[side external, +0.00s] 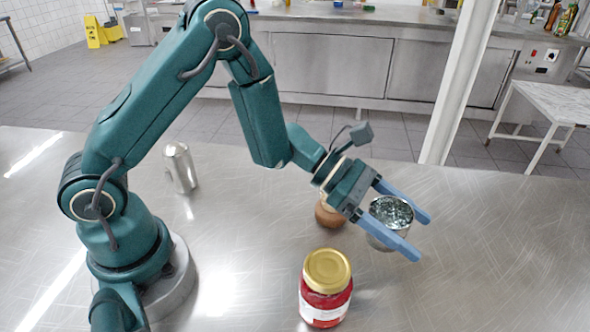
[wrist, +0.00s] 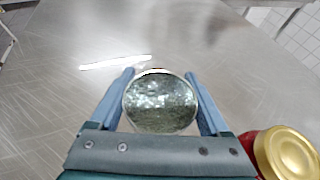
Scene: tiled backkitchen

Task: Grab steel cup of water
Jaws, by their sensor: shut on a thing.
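The steel cup (side external: 379,242) holds water, with a bright rippled surface at its mouth. It is upright between the two blue fingers of my gripper (side external: 407,235) at the right of the side external view. In the wrist view the cup (wrist: 160,104) sits between the fingers of my gripper (wrist: 163,88), which are shut on its sides. The fingers reach slightly past the cup. In the side view the near finger hides part of the cup's wall. I cannot tell whether its base touches the table.
A red jar with a gold lid (side external: 326,285) stands close in front of the cup, and a brown round object (side external: 328,215) is just left of it. A steel cylinder (side external: 180,167) stands farther left. The steel table (side external: 490,250) is clear to the right.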

